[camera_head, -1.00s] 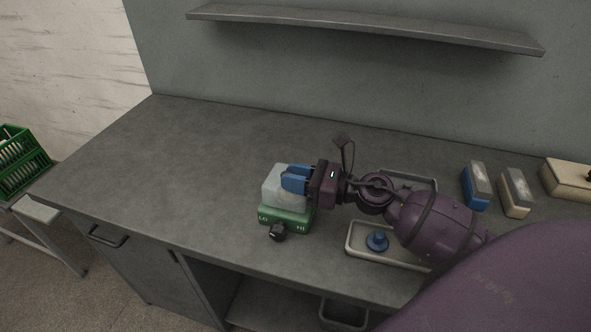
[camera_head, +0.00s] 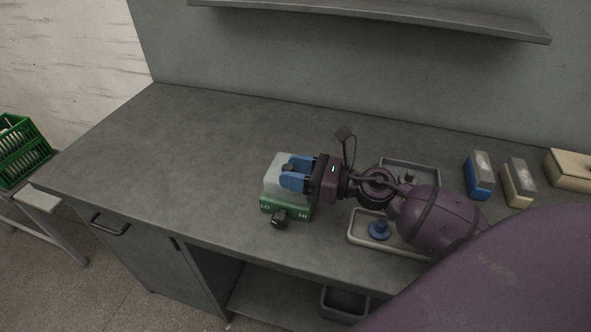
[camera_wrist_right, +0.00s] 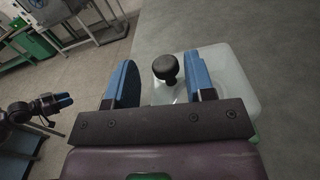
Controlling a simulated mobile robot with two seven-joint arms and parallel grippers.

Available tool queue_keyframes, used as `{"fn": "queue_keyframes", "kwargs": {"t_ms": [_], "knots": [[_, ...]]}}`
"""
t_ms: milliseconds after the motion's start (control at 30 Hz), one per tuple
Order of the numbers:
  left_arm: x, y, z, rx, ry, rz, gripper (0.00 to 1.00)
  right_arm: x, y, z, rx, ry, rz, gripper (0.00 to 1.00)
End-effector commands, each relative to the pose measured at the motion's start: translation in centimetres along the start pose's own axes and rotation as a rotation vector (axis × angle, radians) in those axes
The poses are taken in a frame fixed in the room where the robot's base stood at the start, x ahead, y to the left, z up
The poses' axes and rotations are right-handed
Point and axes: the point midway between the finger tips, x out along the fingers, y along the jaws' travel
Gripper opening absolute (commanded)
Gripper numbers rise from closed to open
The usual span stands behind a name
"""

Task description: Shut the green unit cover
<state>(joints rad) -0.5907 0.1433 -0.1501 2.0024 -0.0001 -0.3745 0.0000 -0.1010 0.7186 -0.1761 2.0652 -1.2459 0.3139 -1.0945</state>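The green unit (camera_head: 285,208), marked LO and HI with a black dial (camera_head: 280,220) in front, stands on the bench. Its pale translucent cover (camera_head: 273,180) sits over the green base and looks down; whether a gap is left I cannot tell. My right gripper (camera_head: 292,178) reaches in from the right over the cover. In the right wrist view its blue fingers (camera_wrist_right: 163,85) are apart, one on each side of the cover's black knob (camera_wrist_right: 165,68), with space showing beside the knob. A gripper with blue fingers, likely my left (camera_wrist_right: 52,103), shows at the left edge of that view, its opening unclear.
A beige tray (camera_head: 362,246) with a blue knobbed piece (camera_head: 379,230) lies right of the unit, under my arm. A grey tray (camera_head: 420,166) is behind. Blue (camera_head: 478,178) and cream (camera_head: 517,185) blocks stand further right. The bench left of the unit is clear.

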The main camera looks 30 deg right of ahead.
Motion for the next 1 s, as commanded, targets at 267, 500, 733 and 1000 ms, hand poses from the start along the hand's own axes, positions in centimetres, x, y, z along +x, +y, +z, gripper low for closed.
{"fn": "queue_keyframes", "kwargs": {"t_ms": [267, 500, 733, 1000], "knots": [[-0.4, -0.1, 0.8, 0.000, -0.015, -0.002, 0.43, -0.1, -0.3, -0.3, 0.000, 0.004, -0.007, 0.52], [-0.1, 0.0, 1.4, 0.000, -0.022, -0.001, 0.43, -1.6, -0.3, -0.6, 0.002, 0.007, -0.009, 0.52], [0.7, 0.2, 1.2, 0.002, -0.012, 0.003, 0.43, -5.4, -0.2, -0.7, 0.005, 0.009, -0.010, 0.52], [1.0, 0.3, 0.8, 0.003, -0.002, 0.006, 0.43, -9.3, -0.1, -0.2, 0.002, 0.003, -0.006, 0.52]]}}
